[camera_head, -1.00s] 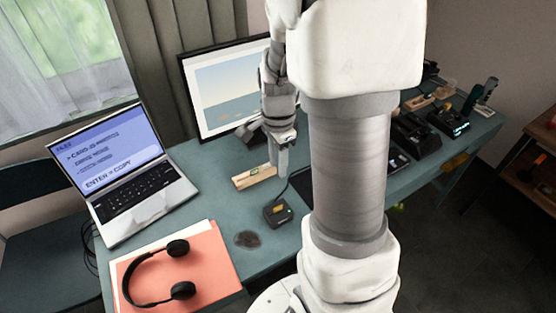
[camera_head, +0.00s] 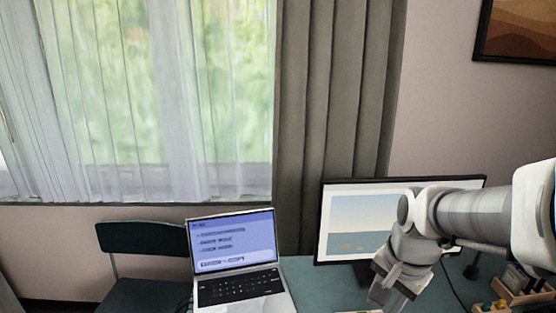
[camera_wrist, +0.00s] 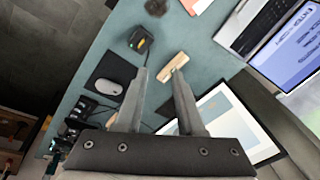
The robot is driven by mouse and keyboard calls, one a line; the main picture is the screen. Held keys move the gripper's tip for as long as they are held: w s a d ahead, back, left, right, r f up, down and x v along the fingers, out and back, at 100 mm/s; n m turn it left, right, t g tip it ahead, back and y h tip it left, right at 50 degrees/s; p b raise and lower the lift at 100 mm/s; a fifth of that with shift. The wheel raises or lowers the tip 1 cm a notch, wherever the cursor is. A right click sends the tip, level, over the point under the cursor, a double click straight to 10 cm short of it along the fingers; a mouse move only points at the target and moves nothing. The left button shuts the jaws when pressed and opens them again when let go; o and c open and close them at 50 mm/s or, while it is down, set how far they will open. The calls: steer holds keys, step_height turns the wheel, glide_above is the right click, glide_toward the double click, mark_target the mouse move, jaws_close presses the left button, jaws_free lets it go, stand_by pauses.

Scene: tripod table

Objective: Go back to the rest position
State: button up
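My gripper (camera_head: 392,290) hangs in front of the monitor in the head view, at the end of my arm, which comes in from the right. In the wrist view its two fingers (camera_wrist: 160,74) stand apart with nothing between them, so it is open and empty. The wrist view looks down on the teal table (camera_wrist: 195,48). A light wooden block (camera_wrist: 173,66) lies on the table beyond the fingertips. A small black device with a yellow top (camera_wrist: 141,39) lies left of it.
The monitor (camera_head: 345,230) stands behind my gripper. An open laptop (camera_head: 235,250) is at its left, with a dark chair (camera_head: 145,240) beyond. A mouse (camera_wrist: 108,87) on a dark pad and several black devices (camera_wrist: 85,108) show in the wrist view. Small wooden items (camera_head: 515,290) sit at the lower right.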

steer(key=s+a+r+n+t, duration=0.3)
steer(key=s+a+r+n, duration=0.2)
steer(key=s+r+n, duration=0.2)
steer(key=s+n, duration=0.2)
steer(key=n, duration=0.1)
steer(key=shift+r, duration=0.4)
steer(key=shift+c, duration=0.3)
stand_by(1.6)
